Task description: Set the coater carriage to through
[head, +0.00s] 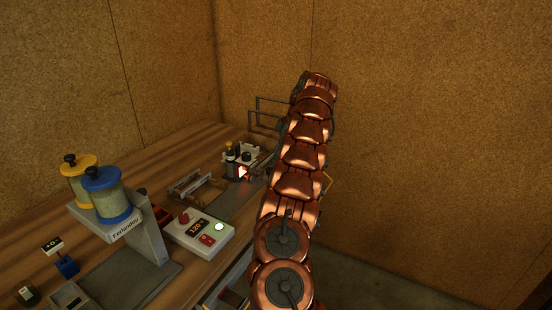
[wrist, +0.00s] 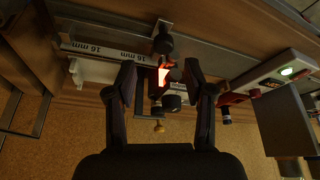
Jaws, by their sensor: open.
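My gripper (wrist: 161,78) is open, its two dark fingers spread in the wrist view. Between and beyond them is a small dark unit with black knobs (wrist: 173,101) and a bright white-and-orange part (wrist: 163,77). I take this for the coater carriage, but cannot be sure; no setting mark is legible. I cannot tell whether the fingers touch it. In the head view, the light block with dark knobs (head: 246,156) and the red-and-white part (head: 243,172) show at the bench's far end, left of my arm. My gripper is largely hidden there behind my arm.
A rail marked 16 mm (wrist: 108,52) runs beside the unit. A control box with a green light (head: 219,227) stands nearer on the wooden bench (head: 150,166). A stand with yellow-capped and blue-capped jars (head: 108,200) is at left. Cork-like walls close the corner behind.

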